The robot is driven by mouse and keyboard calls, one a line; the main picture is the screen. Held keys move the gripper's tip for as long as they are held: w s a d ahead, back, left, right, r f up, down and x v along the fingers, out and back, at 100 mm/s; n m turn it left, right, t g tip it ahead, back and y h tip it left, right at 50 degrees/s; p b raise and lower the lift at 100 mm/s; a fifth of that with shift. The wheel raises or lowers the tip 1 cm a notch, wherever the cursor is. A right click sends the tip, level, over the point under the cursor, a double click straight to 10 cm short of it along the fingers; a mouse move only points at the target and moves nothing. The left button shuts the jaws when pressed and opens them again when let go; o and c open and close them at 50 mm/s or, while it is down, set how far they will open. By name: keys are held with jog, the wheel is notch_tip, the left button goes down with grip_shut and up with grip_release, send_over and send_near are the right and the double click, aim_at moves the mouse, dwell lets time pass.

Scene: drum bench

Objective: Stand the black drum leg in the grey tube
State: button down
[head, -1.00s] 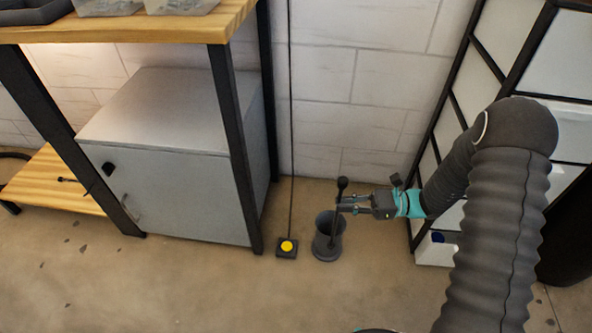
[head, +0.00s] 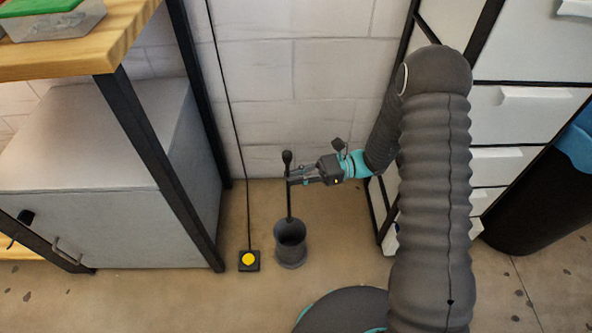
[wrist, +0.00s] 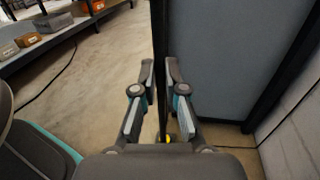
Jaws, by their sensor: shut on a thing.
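The black drum leg (head: 289,203) is a thin dark rod with a round knob at its top. It stands nearly upright in the head view. My gripper (head: 291,181) is shut on its upper part, just below the knob. The grey tube (head: 291,251) stands upright on the floor directly below the leg. The leg's lower end meets the tube's mouth in the picture; I cannot tell whether it is inside or behind the rim. In the wrist view my gripper's fingers (wrist: 160,92) face each other closely, and the leg between them is hard to make out.
A black floor box with a yellow button (head: 249,260) and a cable sits left of the tube. A grey cabinet (head: 110,190) under the wooden bench (head: 105,50) is further left. White drawers (head: 520,115) and a dark bin (head: 535,195) are at the right. A brick wall is behind.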

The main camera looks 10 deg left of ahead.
notch_tip(320, 180, down, 18)
jog(key=b, duration=1)
jog(key=shift+b, duration=0.35)
dwell(0.6)
jog(key=shift+s, duration=0.1)
jog(key=c, duration=1.2)
grip_release()
jog(key=shift+o, duration=0.2)
jog(key=v, duration=0.7)
jog(key=shift+d, duration=0.2)
